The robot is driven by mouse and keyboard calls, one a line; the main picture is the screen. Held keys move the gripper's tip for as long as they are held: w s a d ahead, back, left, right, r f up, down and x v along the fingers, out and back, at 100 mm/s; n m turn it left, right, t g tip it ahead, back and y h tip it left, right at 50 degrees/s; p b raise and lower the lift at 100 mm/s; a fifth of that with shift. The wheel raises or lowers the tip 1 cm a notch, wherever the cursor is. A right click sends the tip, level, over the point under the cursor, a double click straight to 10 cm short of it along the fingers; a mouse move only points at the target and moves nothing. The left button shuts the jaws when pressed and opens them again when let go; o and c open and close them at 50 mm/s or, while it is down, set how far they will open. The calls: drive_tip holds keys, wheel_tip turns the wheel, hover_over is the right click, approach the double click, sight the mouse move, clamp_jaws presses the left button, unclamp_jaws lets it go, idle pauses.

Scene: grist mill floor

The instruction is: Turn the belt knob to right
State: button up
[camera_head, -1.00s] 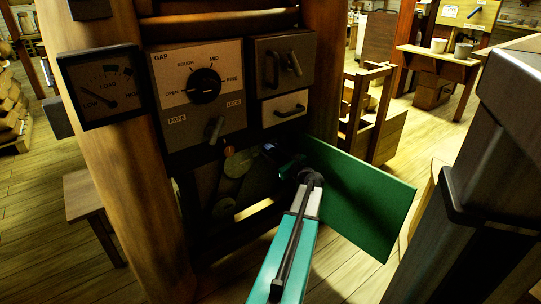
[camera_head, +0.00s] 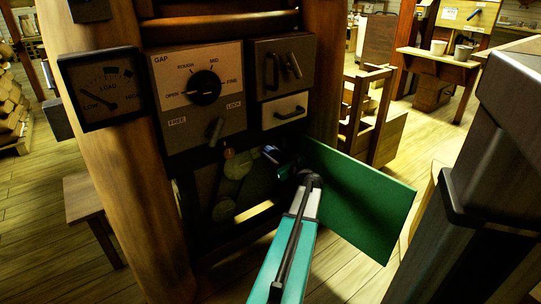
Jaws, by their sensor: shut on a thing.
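The open recess under the control panel holds a round upper pulley (camera_head: 238,165) and a smaller round lower pulley (camera_head: 223,211), with belt parts between them. A green door (camera_head: 358,200) stands swung open to the right of the recess. My gripper (camera_head: 271,153) reaches past the door's hinge side into the dark recess, right of the upper pulley. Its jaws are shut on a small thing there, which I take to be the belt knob. The knob is mostly hidden by the jaws and shadow, so its pointing direction cannot be read.
Above are the GAP dial (camera_head: 206,87), a FREE/LOCK lever (camera_head: 215,129) and a drawer (camera_head: 284,110). A dark post (camera_head: 500,170) stands close at right. A stool (camera_head: 90,198) is at left.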

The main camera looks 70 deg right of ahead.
drive_tip(key=shift+w+m+p, duration=0.3)
drive_tip(key=shift+w, duration=0.05)
drive_tip(key=m+p, duration=0.3)
drive_tip(key=shift+r, duration=0.2)
drive_tip(key=m+p, duration=0.4)
drive_tip(key=m, duration=0.1)
drive_tip(key=shift+m+p, duration=0.3)
drive_tip(key=shift+p, duration=0.05)
drive_tip(key=m+p, duration=0.5)
drive_tip(key=shift+w+m, duration=0.1)
drive_tip(key=shift+m, duration=0.2)
drive_tip(key=shift+f+m+p, duration=0.1)
drive_tip(key=shift+m+p, duration=1.45)
drive_tip(key=shift+m, duration=0.35)
drive_tip(key=o, duration=1)
drive_tip(key=shift+f, duration=0.1)
drive_tip(key=shift+o, duration=0.2)
